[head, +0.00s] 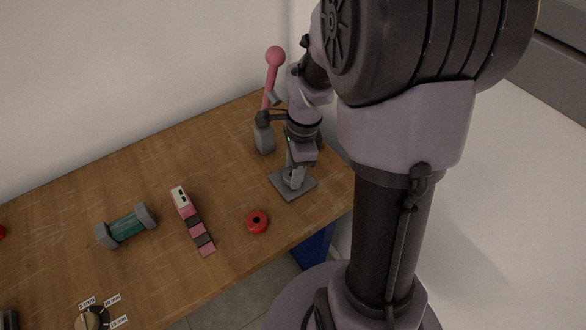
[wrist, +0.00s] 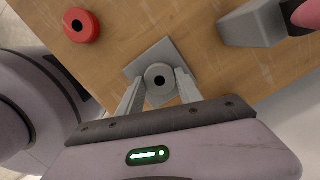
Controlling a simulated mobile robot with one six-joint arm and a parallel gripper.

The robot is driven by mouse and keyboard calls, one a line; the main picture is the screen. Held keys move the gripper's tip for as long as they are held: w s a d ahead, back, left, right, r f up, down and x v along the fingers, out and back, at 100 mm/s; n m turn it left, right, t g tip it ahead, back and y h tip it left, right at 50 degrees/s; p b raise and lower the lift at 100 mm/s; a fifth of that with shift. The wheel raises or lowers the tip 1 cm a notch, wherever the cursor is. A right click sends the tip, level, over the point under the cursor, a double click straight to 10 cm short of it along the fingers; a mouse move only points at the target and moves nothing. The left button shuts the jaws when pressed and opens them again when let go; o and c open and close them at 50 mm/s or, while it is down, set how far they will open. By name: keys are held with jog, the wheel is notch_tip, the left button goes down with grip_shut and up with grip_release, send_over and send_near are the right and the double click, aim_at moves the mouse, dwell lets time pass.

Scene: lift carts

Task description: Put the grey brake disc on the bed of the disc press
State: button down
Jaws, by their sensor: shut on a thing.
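The grey brake disc (wrist: 151,90), a round ring with a dark hole, is between the two fingers of my gripper (wrist: 160,86), which is shut on it. The disc is over the square grey bed of the disc press (wrist: 148,58); I cannot tell if it touches. In the head view my gripper (head: 294,176) points down at the bed (head: 297,192), near its middle, and partly hides the disc. The press's grey block (head: 264,138) and pink ball-ended lever (head: 272,75) stand behind; the lever is raised.
A red ring (head: 257,222) lies in front of the bed. A pink and dark bar (head: 194,221), a teal piece with grey ends (head: 127,227) and a labelled dial (head: 92,318) are farther left on the wooden table (head: 60,215). The table's right edge is close to the bed.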

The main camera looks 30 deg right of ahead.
jog(key=c, duration=0.8)
grip_release()
jog(key=shift+f, duration=0.15)
notch_tip(320, 180, up, 12)
jog(key=d+p, duration=0.1)
jog(key=p, duration=0.5)
jog(key=shift+s+d, duration=0.15)
jog(key=shift+s, duration=0.1)
